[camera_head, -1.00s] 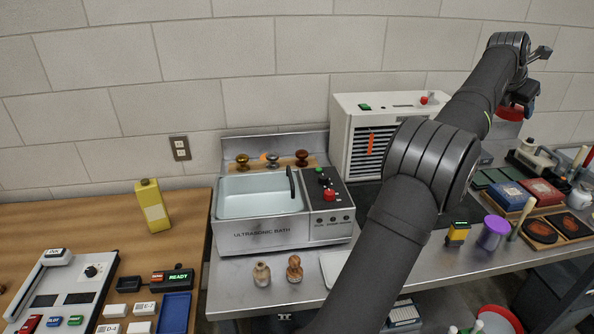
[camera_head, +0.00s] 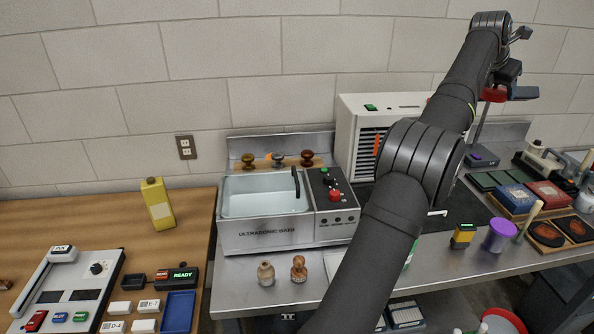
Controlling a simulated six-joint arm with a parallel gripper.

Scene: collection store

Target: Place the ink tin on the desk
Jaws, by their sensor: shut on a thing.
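My gripper (camera_head: 510,86) is at the upper right, raised above the back of the metal bench and far from the wooden desk. It is small in the picture and its fingers are hard to make out. It is shut on a flat, dark blue-grey thing (camera_head: 525,93), which I take to be the ink tin. The wooden desk (camera_head: 90,222) is at the left, with bare wood along its back and right side.
On the desk stand a yellow bottle (camera_head: 157,204), a keyed device (camera_head: 75,290) and a blue tray (camera_head: 179,312). The ultrasonic bath (camera_head: 266,222) and white cabinet (camera_head: 383,115) stand between. A red thing (camera_head: 493,95) is close beside my gripper.

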